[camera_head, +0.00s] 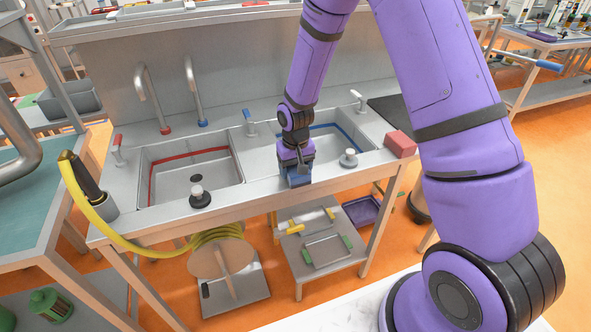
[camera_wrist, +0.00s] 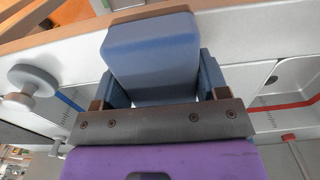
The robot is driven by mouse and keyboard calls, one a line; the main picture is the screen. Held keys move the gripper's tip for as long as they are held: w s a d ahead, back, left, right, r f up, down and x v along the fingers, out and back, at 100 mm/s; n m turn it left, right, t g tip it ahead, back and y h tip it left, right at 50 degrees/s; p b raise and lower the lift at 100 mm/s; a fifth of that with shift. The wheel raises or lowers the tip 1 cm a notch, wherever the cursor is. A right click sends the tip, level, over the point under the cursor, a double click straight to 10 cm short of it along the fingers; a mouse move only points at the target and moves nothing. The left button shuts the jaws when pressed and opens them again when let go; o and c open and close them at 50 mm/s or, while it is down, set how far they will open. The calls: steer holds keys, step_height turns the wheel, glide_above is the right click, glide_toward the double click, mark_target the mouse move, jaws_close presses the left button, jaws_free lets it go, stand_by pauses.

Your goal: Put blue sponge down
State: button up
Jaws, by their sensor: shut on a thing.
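The blue sponge (camera_wrist: 152,48) is a rounded block between the fingers of my gripper (camera_wrist: 158,80) in the wrist view. My gripper is shut on it. In the head view my gripper (camera_head: 296,172) points down at the front edge of the steel sink counter (camera_head: 258,181), between the two basins. The blue sponge (camera_head: 298,178) shows there at the fingertips, near the counter's front rim. I cannot tell whether it touches the counter.
The left basin (camera_head: 190,178) has a red stripe and the right basin (camera_head: 335,140) a blue stripe. A red sponge-like block (camera_head: 400,144) lies at the counter's right end. A yellow hose (camera_head: 100,222) hangs at the left.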

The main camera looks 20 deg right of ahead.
steer(key=shift+f, duration=0.25)
steer(key=shift+f, duration=0.15)
steer(key=o, duration=0.8)
steer(key=shift+o, duration=0.2)
